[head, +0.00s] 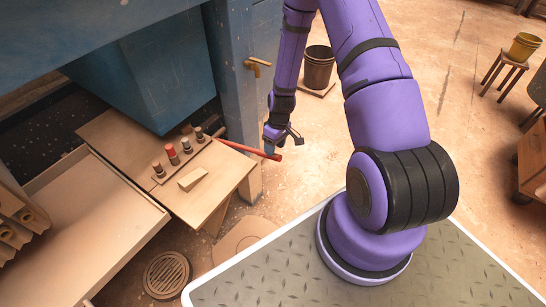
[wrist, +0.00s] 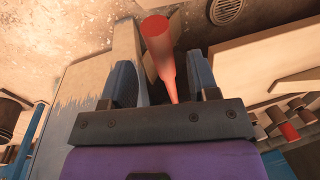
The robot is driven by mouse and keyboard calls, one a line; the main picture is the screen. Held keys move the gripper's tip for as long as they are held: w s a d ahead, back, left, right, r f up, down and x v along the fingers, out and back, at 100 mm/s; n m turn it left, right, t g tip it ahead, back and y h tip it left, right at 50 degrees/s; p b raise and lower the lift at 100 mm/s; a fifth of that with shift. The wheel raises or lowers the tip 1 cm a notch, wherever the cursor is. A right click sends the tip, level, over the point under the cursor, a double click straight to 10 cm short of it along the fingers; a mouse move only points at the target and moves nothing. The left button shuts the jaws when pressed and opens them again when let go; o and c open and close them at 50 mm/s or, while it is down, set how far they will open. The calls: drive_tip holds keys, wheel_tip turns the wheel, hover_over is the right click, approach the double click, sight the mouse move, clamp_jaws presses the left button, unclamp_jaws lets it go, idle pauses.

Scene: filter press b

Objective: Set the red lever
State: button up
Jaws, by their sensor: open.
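The red lever (head: 248,151) is a long red bar that sticks out to the right from beside the blue press post, over the wooden board. Its free end is close to my gripper (head: 281,140), which hangs from my purple arm. In the wrist view the red lever (wrist: 160,50) lies between the two blue fingers of my gripper (wrist: 165,85), with gaps on both sides. The gripper is open. The lever's far end is hidden behind the press in the head view.
A wooden board (head: 215,185) holds several small knobs, one with a red top (head: 172,152), and a wooden block (head: 194,178). The blue post (head: 232,80) stands close to the gripper.

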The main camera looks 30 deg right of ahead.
drive_tip(key=shift+s+a+f, duration=0.1)
drive_tip(key=shift+a+f, duration=0.15)
drive_tip(key=shift+f, duration=1.05)
drive_tip(key=shift+s+a+f, duration=0.1)
drive_tip(key=shift+a+f, duration=0.1)
drive_tip(key=shift+f, duration=1.1)
clamp_jaws()
